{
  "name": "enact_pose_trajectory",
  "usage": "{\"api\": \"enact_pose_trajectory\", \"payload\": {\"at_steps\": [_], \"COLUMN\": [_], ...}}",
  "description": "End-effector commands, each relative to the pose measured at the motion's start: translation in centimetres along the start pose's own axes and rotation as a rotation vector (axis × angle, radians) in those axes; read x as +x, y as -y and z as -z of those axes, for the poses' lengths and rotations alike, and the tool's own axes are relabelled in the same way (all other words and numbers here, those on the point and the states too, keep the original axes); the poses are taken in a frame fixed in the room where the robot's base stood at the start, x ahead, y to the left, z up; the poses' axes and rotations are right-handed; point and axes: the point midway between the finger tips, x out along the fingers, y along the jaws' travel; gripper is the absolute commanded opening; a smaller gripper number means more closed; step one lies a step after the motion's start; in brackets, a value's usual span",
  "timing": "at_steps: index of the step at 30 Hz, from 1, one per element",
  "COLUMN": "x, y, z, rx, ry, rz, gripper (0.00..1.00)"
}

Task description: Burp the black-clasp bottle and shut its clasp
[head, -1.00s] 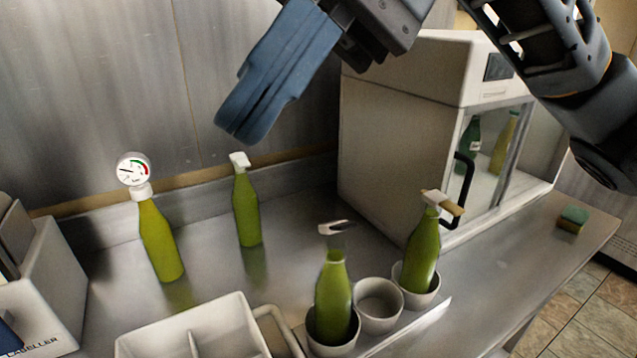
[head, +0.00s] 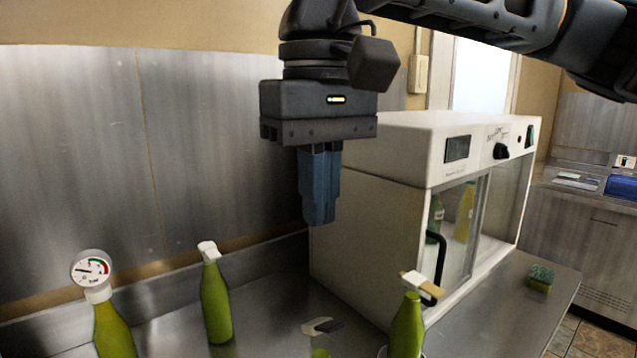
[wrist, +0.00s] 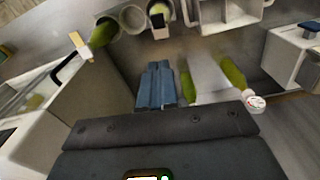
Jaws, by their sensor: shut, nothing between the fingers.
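The black-clasp bottle (head: 320,352) is green and mostly cut off at the bottom of the head view. Its white cap with a dark clasp (head: 323,326) sits tilted above the neck, with a small gap between them. In the wrist view the black clasp (wrist: 158,19) shows over its cup at the top. My gripper (head: 319,221) points down with its blue fingers together and empty. It is well above the counter, behind the black-clasp bottle and left of the white cabinet. The fingers also show in the wrist view (wrist: 156,88).
A tan-clasp bottle (head: 407,328) stands right of the black-clasp one, with an empty cup (wrist: 132,19) between them. A white-capped bottle (head: 215,305) and a gauge-topped bottle (head: 112,332) stand left. The white cabinet (head: 365,220) and a sponge (head: 540,278) are right. A divided crate (wrist: 228,14) is near.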

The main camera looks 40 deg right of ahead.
Motion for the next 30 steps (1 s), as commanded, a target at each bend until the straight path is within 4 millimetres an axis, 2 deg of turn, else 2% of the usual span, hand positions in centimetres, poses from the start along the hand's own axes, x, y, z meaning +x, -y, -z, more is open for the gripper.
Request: {"api": "enact_pose_trajectory", "payload": {"at_steps": [9,15,21,30], "x": [6.1,8.3,9.3,9.4], "y": [0.1,0.1,0.1,0.1], "z": [-0.1,-1.7,-2.4,-2.4], "rx": [-0.001,-0.002,-0.001,0.0], "ry": [0.004,0.002,0.001,0.0], "rz": [0.003,0.003,0.003,0.003], "gripper": [0.0,0.0,0.0,0.0]}}
